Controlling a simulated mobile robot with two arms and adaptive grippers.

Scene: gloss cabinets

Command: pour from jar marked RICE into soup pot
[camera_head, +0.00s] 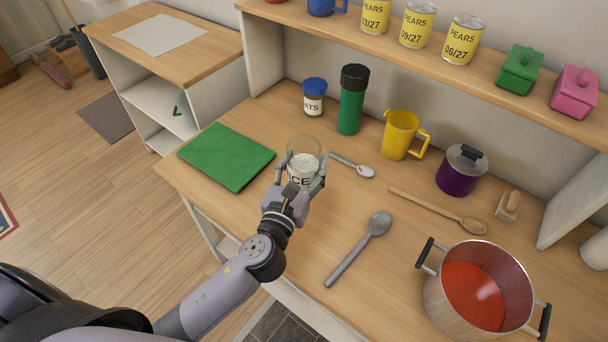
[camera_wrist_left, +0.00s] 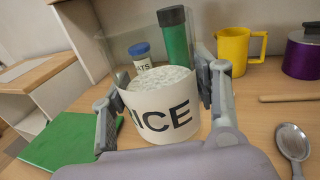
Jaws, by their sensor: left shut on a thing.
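The clear jar marked RICE (camera_head: 301,166) stands upright on the wooden counter, with white grains inside and no lid on it. My left gripper (camera_head: 305,180) is shut around the jar, one finger on each side. The left wrist view shows the jar's white label (camera_wrist_left: 165,117) between the fingers, its first letter partly hidden. The soup pot (camera_head: 475,288) stands at the front right of the counter. It is metal with two dark handles and holds red soup. My right gripper is not in view.
A green board (camera_head: 227,156) lies left of the jar. A blue-lidded jar (camera_head: 314,98), green flask (camera_head: 352,100) and yellow jug (camera_head: 401,134) stand behind it. A grey spoon (camera_head: 362,246), wooden spoon (camera_head: 440,211) and purple canister (camera_head: 461,170) lie or stand between jar and pot.

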